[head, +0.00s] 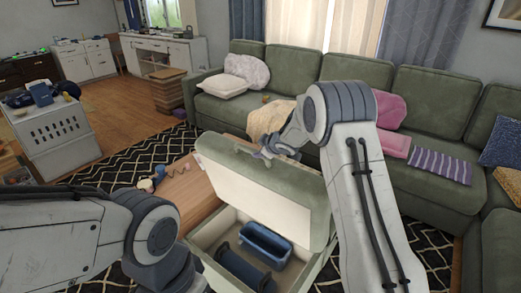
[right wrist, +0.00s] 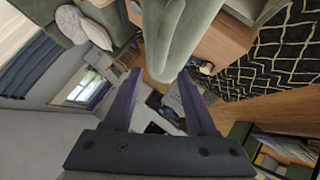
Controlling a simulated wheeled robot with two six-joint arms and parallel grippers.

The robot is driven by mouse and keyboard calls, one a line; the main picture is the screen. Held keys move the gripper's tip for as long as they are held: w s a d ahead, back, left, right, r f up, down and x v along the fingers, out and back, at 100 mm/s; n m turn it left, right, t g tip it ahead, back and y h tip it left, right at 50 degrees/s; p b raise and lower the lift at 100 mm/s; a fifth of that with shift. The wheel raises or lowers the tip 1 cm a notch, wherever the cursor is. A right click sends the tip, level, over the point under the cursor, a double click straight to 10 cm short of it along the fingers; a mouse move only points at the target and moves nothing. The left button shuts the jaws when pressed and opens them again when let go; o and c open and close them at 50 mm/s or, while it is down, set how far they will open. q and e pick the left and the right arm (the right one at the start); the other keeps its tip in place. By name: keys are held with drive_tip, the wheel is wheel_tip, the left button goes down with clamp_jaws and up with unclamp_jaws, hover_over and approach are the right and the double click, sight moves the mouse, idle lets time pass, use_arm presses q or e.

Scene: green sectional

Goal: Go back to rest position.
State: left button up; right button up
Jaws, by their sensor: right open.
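My right gripper (head: 265,153) is at the upper edge of the raised green lid (head: 225,150) of a storage ottoman. In the right wrist view the right gripper (right wrist: 159,75) has its two purple fingers apart. The edge of the green lid (right wrist: 172,40) shows between and beyond the fingertips; I cannot tell whether they touch it. My left arm comes in from the left, bent in front of the ottoman, and its gripper is out of view. The ottoman's box (head: 208,262) stands open below the lid.
A blue bin (head: 266,245) and a dark blue item (head: 243,272) lie inside the ottoman. A wooden table (head: 185,192) with small items stands left of the lid. A green sectional sofa (head: 425,100) runs behind and right. Open wooden floor (head: 135,110) lies at the back left.

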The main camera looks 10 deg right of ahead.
drive_tip(key=s+a+r+m+g+h, duration=0.1)
drive_tip(key=s+a+r, duration=0.1)
drive_tip(key=s+a, duration=0.3)
drive_tip(key=s+a+r+m+g, duration=0.1)
drive_tip(key=s+a+r, duration=0.1)
drive_tip(key=s, duration=0.6)
drive_tip(key=s+a+r+m+g+h, duration=0.1)
drive_tip(key=s+a+r, duration=0.25)
drive_tip(key=s, duration=0.25)
drive_tip(key=s+a+f+g, duration=0.2)
drive_tip(key=s+g, duration=0.5)
drive_tip(key=s, duration=2.5)
drive_tip(key=shift+s+y, duration=0.3)
drive_tip(key=shift+s, duration=0.05)
